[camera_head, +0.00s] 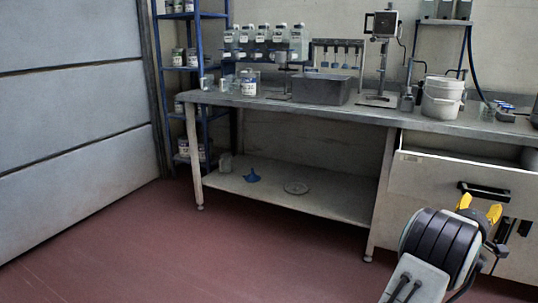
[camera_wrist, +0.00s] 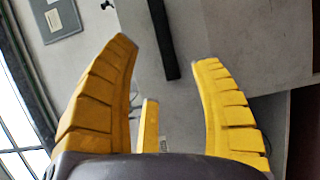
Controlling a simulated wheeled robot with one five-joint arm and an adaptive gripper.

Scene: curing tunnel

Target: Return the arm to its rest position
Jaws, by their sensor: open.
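My gripper (camera_head: 479,207) shows at the lower right of the head view, at the end of my dark, ribbed arm. It is in front of the drawer cabinet (camera_head: 440,178) under the bench. The gap between the fingers and the cabinet front cannot be told.
A blue funnel (camera_head: 252,176) lies on the lower shelf. The red floor (camera_head: 200,255) in front is clear.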

